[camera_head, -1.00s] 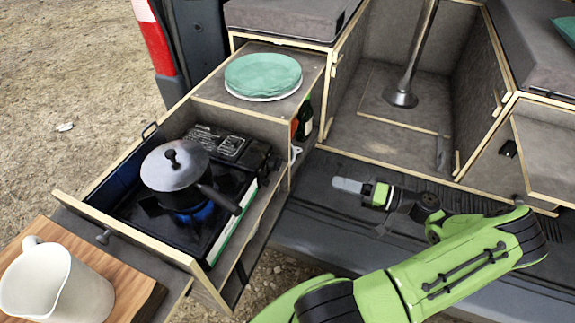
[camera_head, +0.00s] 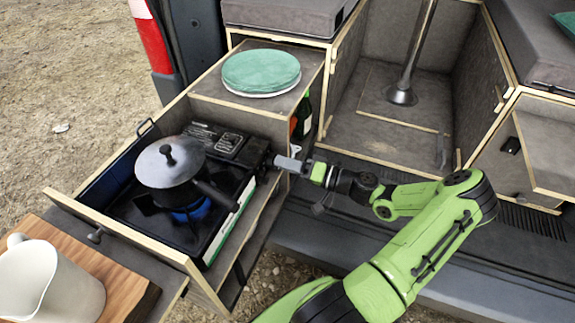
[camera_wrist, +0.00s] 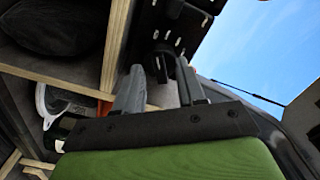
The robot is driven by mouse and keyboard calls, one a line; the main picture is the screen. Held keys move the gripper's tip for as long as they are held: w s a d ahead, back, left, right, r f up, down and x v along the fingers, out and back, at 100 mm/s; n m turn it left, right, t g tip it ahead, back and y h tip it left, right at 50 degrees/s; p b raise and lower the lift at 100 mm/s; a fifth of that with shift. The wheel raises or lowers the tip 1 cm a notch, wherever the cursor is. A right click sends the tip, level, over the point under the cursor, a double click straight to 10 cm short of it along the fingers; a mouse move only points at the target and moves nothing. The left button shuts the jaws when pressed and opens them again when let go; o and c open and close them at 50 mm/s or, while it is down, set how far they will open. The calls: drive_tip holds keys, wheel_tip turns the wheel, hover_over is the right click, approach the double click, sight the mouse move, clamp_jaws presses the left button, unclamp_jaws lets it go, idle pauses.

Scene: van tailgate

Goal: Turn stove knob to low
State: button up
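The black camp stove (camera_head: 222,215) sits in the pulled-out drawer, with a lidded grey pot (camera_head: 165,180) on its burner. A blue flame (camera_head: 190,214) shows under the pot. My gripper (camera_head: 280,163) is at the stove's right end, level with the drawer's side. In the wrist view my gripper (camera_wrist: 160,72) has its two grey fingers apart. A dark rounded part (camera_wrist: 163,58), apparently the stove knob, shows between or just beyond the fingertips. I cannot tell whether the fingers touch it. The knob's setting cannot be made out, and the knob is not clear in the head view.
The drawer's wooden side (camera_head: 270,215) runs close below my gripper. Bottles (camera_head: 303,118) stand in the cubby behind it. A white mug (camera_head: 45,290) stands on a wooden board at front left.

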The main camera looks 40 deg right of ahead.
clamp_jaws()
drive_tip(key=shift+r+m+p, duration=0.1)
drive_tip(key=shift+m+p, duration=0.2)
drive_tip(key=shift+p, duration=0.1)
drive_tip(key=shift+f+m+p, duration=0.2)
drive_tip(key=shift+m+p, duration=4.05)
drive_tip(key=shift+m, duration=3.95)
unclamp_jaws()
